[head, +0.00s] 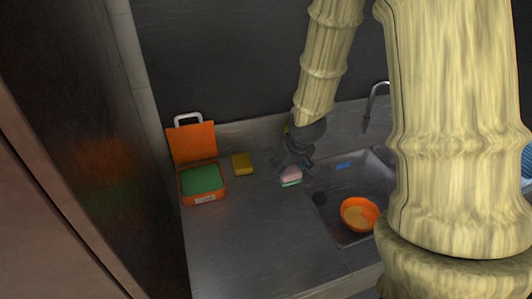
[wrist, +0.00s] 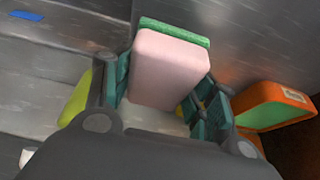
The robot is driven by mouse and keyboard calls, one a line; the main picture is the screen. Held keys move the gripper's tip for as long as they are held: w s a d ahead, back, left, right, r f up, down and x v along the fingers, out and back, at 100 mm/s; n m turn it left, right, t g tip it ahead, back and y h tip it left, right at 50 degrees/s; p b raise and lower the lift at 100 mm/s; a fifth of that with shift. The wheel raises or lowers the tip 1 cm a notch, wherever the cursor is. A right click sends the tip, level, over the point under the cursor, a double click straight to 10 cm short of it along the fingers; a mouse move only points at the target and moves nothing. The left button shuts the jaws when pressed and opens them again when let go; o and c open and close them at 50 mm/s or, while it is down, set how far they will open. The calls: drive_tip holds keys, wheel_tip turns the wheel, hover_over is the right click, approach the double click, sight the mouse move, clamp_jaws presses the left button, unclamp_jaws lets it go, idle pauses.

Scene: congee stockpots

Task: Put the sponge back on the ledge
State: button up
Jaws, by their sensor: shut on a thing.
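A pink sponge (head: 291,174) with a green scouring side is held between the fingers of my gripper (head: 293,165), just left of the sink. In the wrist view the pink sponge (wrist: 170,68) sits between the two dark green finger pads of my gripper (wrist: 163,92), with its green side facing away at the top. The gripper is shut on it. I cannot tell whether the sponge touches the counter. A raised grey ledge (head: 245,131) runs along the back wall behind the counter. My wrist hides part of it.
An open orange box (head: 202,181) with green contents and a yellow block (head: 242,163) stand on the counter to the left. The sink (head: 335,195) holds an orange bowl (head: 360,212) and a blue item (head: 343,166). A faucet (head: 376,92) rises behind. The front-left counter is clear.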

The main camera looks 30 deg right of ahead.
drive_tip(key=p, duration=0.4)
hover_over(268, 159)
drive_tip(key=s, duration=0.2)
drive_tip(key=shift+w+a+f, duration=0.2)
drive_tip(key=shift+w+f, duration=0.05)
drive_tip(key=shift+f, duration=0.45)
drive_tip(key=shift+f+p, duration=0.4)
drive_tip(key=shift+f, duration=1.35)
drive_tip(key=shift+f, duration=0.1)
drive_tip(key=o, duration=1)
drive_tip(key=shift+b+v, duration=1.1)
drive_tip(key=shift+v, duration=5)
